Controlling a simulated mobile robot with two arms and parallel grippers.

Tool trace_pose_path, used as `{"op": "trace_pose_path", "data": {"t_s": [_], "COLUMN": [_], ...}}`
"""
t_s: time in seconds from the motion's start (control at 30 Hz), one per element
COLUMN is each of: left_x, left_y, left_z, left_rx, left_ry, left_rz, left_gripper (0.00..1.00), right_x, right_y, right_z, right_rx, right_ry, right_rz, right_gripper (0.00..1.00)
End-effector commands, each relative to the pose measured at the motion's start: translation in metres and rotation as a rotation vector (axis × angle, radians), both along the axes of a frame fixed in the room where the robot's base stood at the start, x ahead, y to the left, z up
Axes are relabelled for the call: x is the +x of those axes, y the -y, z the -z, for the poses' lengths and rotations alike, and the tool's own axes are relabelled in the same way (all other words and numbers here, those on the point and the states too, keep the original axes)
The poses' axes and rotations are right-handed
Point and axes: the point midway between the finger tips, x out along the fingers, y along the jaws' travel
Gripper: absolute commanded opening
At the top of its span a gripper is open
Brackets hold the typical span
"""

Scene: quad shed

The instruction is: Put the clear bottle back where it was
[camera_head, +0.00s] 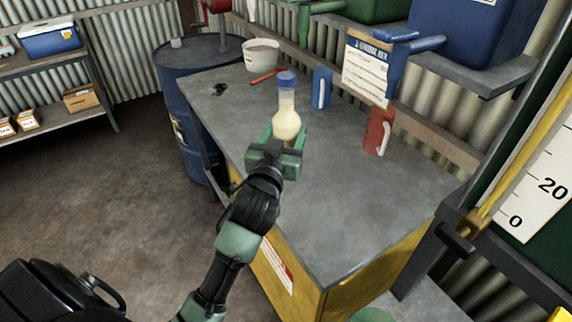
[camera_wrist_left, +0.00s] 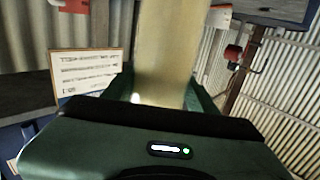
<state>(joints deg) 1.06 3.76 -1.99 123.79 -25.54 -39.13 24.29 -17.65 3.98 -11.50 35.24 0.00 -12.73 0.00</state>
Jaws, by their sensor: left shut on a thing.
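The clear bottle (camera_head: 286,112) has a blue cap and pale yellowish contents. It is upright, held between the fingers of my left gripper (camera_head: 283,135) over the grey workbench (camera_head: 330,215). In the left wrist view the bottle (camera_wrist_left: 163,60) rises between the fingers, close to the camera, with its top out of frame. I cannot tell whether its base touches the bench. My right gripper is not in view.
A white bucket (camera_head: 262,57) and an orange-handled tool (camera_head: 267,76) are behind. A paper notice (camera_head: 366,73) stands at the back. The bench front is clear.

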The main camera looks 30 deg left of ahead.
Motion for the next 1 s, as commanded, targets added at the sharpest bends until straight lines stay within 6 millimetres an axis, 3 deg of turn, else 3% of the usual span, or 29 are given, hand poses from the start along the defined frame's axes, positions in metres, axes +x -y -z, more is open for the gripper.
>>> {"op": "trace_pose_path", "data": {"t_s": [0.1, 0.37, 0.6, 1.0], "left_x": [0.0, 0.0, 0.0, 0.0], "left_y": [0.0, 0.0, 0.0, 0.001], "left_z": [0.027, 0.051, 0.086, 0.093], "left_rx": [-0.001, -0.001, -0.001, 0.0], "left_ry": [0.0, 0.005, 0.002, 0.006], "left_rz": [0.001, 0.001, 0.0, 0.002], "left_gripper": [0.0, 0.0, 0.0, 0.0], "right_x": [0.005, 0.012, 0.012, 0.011], "right_y": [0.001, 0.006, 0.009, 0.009], "right_z": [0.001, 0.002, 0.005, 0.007], "right_rx": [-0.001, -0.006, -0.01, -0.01], "right_ry": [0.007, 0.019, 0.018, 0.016], "right_rz": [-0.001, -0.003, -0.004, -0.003], "right_gripper": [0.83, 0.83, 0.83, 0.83]}}
